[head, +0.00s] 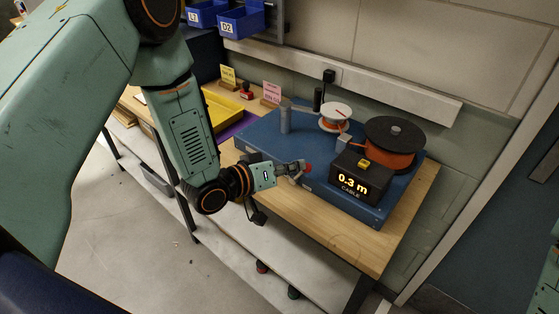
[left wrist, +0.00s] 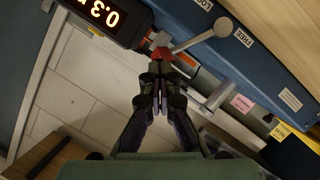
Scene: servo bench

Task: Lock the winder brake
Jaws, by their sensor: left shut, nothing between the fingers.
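The winder (head: 262,150) is a blue box on the wooden bench, with spools on top and a front display (head: 360,183) reading 0.3 m CABLE. The brake lever (left wrist: 197,39) is a grey bar with a red knob (left wrist: 161,54) at one end and a round grey end at the other. Labels LOCK (left wrist: 202,4) and FREE (left wrist: 244,37) lie on the blue face either side of the round end. My left gripper (head: 298,172) is shut and empty, its fingertips (left wrist: 160,76) right at the red knob; I cannot tell whether they touch. My right gripper is out of view.
An orange spool (head: 394,150) and a white spool (head: 335,118) stand on the winder, with a grey post (head: 285,120) to their left. A yellow tray (head: 220,110) and a red stamp (head: 247,91) are further left. Blue bins (head: 240,22) hang above. Open floor lies in front.

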